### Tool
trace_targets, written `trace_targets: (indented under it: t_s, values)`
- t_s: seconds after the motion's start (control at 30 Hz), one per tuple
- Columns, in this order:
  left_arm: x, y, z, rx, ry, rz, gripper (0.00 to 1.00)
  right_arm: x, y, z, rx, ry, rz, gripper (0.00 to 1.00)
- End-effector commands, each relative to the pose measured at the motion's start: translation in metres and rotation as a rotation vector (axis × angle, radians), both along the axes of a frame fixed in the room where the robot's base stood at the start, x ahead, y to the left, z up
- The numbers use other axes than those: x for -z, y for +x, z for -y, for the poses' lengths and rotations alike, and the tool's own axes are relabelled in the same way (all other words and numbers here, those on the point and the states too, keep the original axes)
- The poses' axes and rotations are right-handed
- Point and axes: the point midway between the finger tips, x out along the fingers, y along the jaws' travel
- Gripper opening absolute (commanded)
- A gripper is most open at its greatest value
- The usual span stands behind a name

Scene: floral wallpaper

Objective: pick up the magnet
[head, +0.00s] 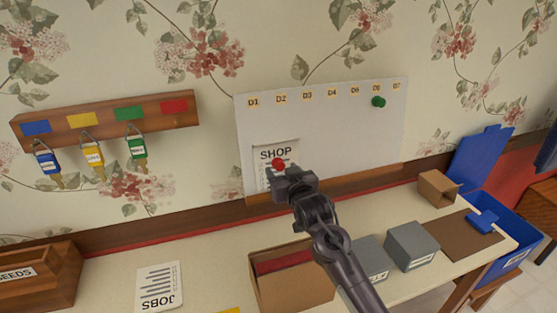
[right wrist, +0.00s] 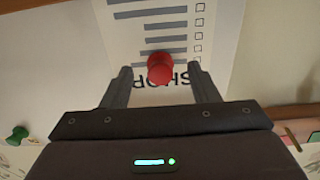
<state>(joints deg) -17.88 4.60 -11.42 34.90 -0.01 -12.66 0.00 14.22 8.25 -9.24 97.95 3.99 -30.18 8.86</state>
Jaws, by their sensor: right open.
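A red round magnet (head: 278,164) sits on the SHOP paper (head: 262,154) on the white board (head: 330,125). My right gripper (head: 284,174) is at the paper, just below the magnet in the head view. In the right wrist view, the red magnet (right wrist: 160,68) shows between the two open fingers (right wrist: 162,74), with a visible gap on each side. Whether the fingertips reach the board cannot be told. A green magnet (head: 378,102) is on the board under the D6 and D7 labels; it also shows in the right wrist view (right wrist: 18,135). My left gripper is not in view.
A wooden key rack (head: 105,120) with several coloured tags hangs on the wall at left. On the counter are a JOBS sheet (head: 158,287), an open brown box (head: 290,285), grey boxes (head: 411,244) and a small cardboard box (head: 438,188). A blue bin (head: 500,262) stands at right.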

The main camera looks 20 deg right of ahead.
Motion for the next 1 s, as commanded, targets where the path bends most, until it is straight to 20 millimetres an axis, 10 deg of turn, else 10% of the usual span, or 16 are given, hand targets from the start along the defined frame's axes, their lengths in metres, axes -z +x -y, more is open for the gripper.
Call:
trace_targets:
  t_s: [0.47,0.8,1.0]
  values:
    - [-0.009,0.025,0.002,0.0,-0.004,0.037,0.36,0.004,0.021,-0.001,-0.001,-0.001,-0.001,0.53]
    - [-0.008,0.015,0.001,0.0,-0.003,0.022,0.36,0.004,0.02,-0.001,0.0,-0.001,0.0,0.09]
    - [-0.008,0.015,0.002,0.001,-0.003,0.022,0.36,0.003,0.02,-0.001,0.0,-0.001,0.0,0.08]
